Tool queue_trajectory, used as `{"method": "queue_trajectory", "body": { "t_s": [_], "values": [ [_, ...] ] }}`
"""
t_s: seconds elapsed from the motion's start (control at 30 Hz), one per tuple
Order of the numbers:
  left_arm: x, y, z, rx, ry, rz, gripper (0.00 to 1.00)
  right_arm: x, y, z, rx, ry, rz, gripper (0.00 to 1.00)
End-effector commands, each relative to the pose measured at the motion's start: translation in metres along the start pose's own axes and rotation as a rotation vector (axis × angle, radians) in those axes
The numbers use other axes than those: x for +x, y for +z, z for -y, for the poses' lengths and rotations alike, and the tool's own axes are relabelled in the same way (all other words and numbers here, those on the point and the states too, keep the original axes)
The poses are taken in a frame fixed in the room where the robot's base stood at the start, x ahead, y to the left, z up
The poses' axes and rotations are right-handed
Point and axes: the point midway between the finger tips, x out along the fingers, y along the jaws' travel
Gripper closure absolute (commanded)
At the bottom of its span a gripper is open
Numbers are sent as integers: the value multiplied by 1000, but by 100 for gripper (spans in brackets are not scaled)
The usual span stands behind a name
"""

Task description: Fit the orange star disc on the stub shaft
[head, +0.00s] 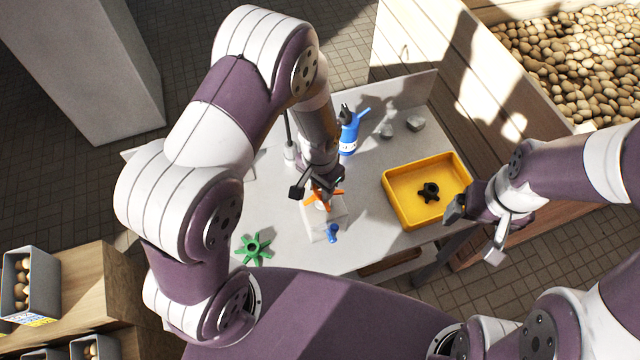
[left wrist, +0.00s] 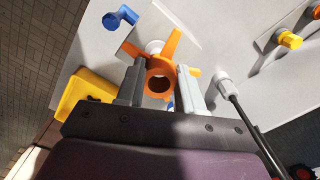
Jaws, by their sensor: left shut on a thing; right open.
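My left gripper (head: 318,190) is shut on the orange star disc (head: 327,198). In the left wrist view the disc (left wrist: 172,48) sits between the two fingers (left wrist: 160,88), gripped near its round hub with an open hole. A pale fixture plate (head: 315,234) lies under the disc on the table. A white round part (left wrist: 153,46), perhaps the stub shaft, shows just beyond the disc; I cannot tell whether they touch. My right gripper (head: 476,229) is open and empty, by the yellow tray's right side.
A yellow tray (head: 402,212) holds a black star disc (head: 428,192). A green star disc (head: 253,249) lies at the front left.

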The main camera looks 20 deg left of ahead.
Motion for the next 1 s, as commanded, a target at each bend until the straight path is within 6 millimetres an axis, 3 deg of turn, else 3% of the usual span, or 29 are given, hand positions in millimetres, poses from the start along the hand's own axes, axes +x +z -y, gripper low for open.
{"method": "queue_trajectory", "body": {
  "t_s": [1.0],
  "values": [
    [0,-1,-2,-1,0,0,95,-3,0,0,0,0,0,10]
  ]
}}
